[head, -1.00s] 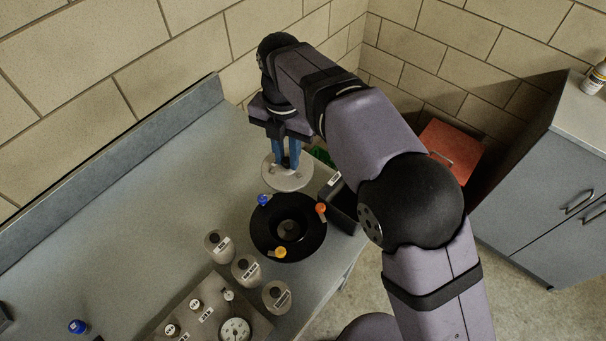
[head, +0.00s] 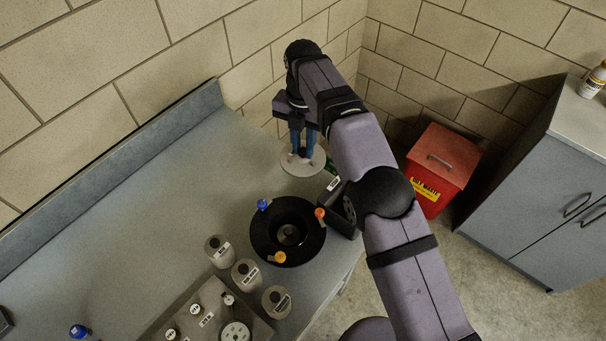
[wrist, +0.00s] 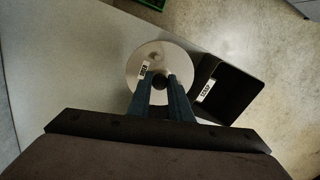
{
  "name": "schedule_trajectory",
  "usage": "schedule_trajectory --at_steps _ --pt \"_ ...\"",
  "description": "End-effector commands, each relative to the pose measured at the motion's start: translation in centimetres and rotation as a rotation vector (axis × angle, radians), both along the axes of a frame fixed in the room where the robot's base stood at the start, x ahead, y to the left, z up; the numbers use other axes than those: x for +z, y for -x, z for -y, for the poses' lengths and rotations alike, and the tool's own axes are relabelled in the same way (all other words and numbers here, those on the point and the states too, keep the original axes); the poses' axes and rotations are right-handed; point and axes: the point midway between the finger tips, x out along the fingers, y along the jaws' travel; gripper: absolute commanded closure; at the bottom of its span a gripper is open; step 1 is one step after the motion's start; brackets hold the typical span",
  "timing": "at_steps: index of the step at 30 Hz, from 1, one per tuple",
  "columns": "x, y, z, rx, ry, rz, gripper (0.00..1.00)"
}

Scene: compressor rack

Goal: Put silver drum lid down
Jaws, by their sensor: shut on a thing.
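The silver drum lid (head: 302,165) is a round pale metal disc near the far right end of the bench, behind the black round drum (head: 268,228). My gripper (head: 302,152) points down and is shut on the lid's central knob. In the wrist view the lid (wrist: 146,56) lies below my blue fingers (wrist: 160,84), which close around its dark knob. A small label shows on the lid's left part. Whether the lid touches the bench or hangs just above it I cannot tell.
A black open bin (wrist: 235,92) stands beside the lid, at the bench edge. Several grey canisters (head: 247,272) and a gauge panel (head: 212,315) stand in front. A red waste box (head: 440,170) sits on the floor. The left bench surface (head: 130,230) is clear.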

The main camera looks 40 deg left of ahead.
Motion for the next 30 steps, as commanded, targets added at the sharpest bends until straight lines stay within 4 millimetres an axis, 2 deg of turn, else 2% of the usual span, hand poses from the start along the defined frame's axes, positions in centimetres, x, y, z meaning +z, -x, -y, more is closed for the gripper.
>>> schedule_trajectory --at_steps 9,20,30 --pt "-4.4 0.1 0.1 0.000 0.002 -0.001 1.00" --pt "-5.8 0.0 0.0 0.000 0.000 0.000 1.00" --pt "-9.1 0.0 0.0 0.000 0.000 0.000 1.00"
